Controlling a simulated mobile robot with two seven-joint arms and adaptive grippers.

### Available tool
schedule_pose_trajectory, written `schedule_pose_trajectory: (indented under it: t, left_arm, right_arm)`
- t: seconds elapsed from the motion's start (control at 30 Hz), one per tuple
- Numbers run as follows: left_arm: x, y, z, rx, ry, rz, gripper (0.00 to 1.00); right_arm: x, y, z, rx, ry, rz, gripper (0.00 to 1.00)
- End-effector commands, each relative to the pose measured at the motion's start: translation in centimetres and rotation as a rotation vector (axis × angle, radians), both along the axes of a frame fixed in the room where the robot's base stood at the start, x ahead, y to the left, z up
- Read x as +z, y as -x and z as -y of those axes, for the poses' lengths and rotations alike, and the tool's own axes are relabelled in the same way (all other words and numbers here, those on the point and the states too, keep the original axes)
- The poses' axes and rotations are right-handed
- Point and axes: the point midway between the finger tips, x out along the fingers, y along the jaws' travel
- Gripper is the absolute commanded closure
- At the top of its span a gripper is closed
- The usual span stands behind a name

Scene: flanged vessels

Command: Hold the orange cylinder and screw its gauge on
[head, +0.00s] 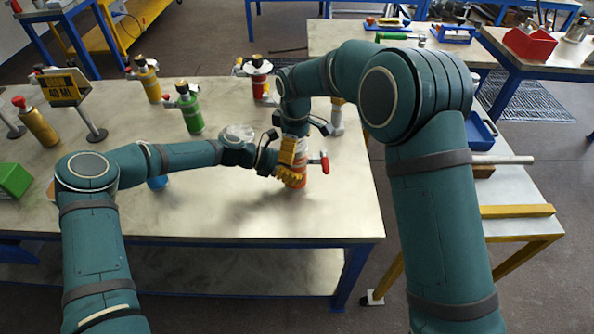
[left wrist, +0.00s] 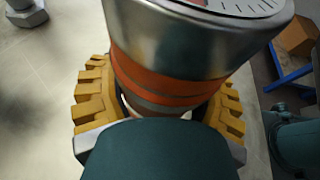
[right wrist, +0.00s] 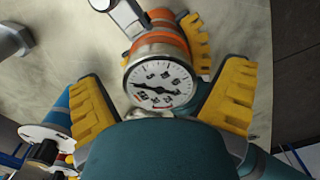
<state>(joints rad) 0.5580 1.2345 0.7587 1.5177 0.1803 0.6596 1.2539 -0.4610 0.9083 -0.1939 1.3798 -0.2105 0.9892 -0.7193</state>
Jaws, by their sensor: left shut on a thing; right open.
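The orange cylinder (head: 297,182) stands upright near the table's front right, with orange bands (left wrist: 165,85) showing in the left wrist view. My left gripper (head: 288,170) is shut around it from the left; its yellow fingers lie on both sides in the left wrist view. The gauge (right wrist: 160,84), a round metal body with a white dial, sits at the cylinder's top end in the right wrist view. I cannot tell whether its thread is engaged. My right gripper (right wrist: 162,90) is open above, with a finger on either side of the gauge. In the head view my right arm hides the gauge.
Green (head: 189,112), yellow (head: 150,82) and red (head: 259,85) cylinders stand further back on the table. A yellow sign (head: 65,87) and a gold cylinder (head: 36,124) are at the left. A side bench (head: 515,195) stands at the right.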

Motion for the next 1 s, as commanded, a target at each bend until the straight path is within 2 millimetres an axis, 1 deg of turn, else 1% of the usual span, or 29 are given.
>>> schedule_pose_trajectory:
  t: [0.03,0.13,0.43,0.47,0.5,0.57,0.6,0.63,0.67,0.87,1.0]
  left_arm:
    - [0.01,0.03,0.04,-0.001,0.0,0.0,1.0]
    - [0.01,0.03,0.04,-0.001,0.0,0.0,1.0]
    - [0.01,0.02,0.04,-0.001,0.0,0.0,1.0]
    - [0.01,0.02,0.04,-0.001,0.0,0.0,1.0]
    - [0.01,0.03,0.04,-0.001,0.0,0.0,1.0]
    - [0.01,0.02,0.04,-0.001,0.0,0.0,1.0]
    - [0.01,0.02,0.04,-0.001,0.0,0.0,1.0]
    - [0.01,0.03,0.04,-0.001,0.0,0.0,1.0]
    - [0.01,0.03,0.04,-0.001,0.0,0.0,1.0]
    - [0.0,0.02,0.03,-0.001,0.0,0.0,1.0]
    - [0.0,0.02,0.03,-0.001,0.0,0.0,1.0]
  right_arm:
    - [-0.44,0.03,0.02,0.0,0.001,-0.001,0.05]
    - [-0.88,0.0,0.02,0.0,0.0,0.0,0.05]
    - [-1.03,-0.01,0.03,0.0,0.0,0.001,0.05]
    - [-1.03,-0.01,0.03,-0.001,0.0,0.001,0.11]
    - [-1.03,-0.01,0.03,0.0,0.0,0.001,0.25]
    - [-1.02,-0.01,0.03,0.0,0.0,0.001,0.46]
    - [-1.02,-0.01,0.03,0.0,0.0,0.001,0.6]
    - [-1.02,-0.01,0.03,0.0,0.0,0.001,0.71]
    - [-1.02,-0.01,0.03,0.0,0.0,0.001,0.78]
    - [-1.0,0.0,0.02,-0.032,0.0,0.001,0.78]
    - [-1.0,-0.01,0.01,-0.182,0.001,0.0,0.78]
